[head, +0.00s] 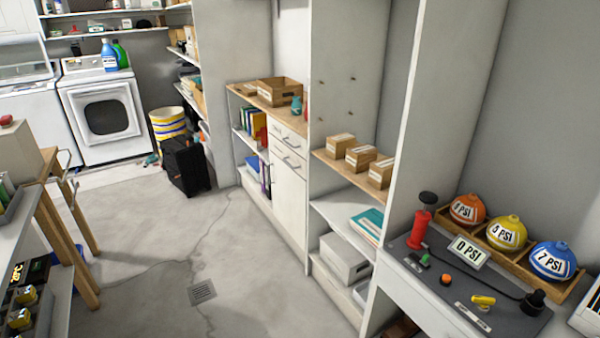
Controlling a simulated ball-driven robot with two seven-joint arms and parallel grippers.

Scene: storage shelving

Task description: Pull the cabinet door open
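A white cabinet (288,205) stands in the middle of the head view, built into the shelving along the right wall. Its tall lower front panel looks like a door and appears shut. A grey bar handle (291,163) sits near the panel's top. Above it is a narrower drawer-like front (290,142) with its own handle. Neither of my grippers is in view, and nothing touches the cabinet. The hinge side cannot be made out.
Bare concrete floor (230,260) with a drain (202,291) lies before the cabinet. A black suitcase (186,166) and striped bin (168,126) stand further back. A workbench (410,262) with a pump and balls is at right. A wooden-legged table (60,215) is at left.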

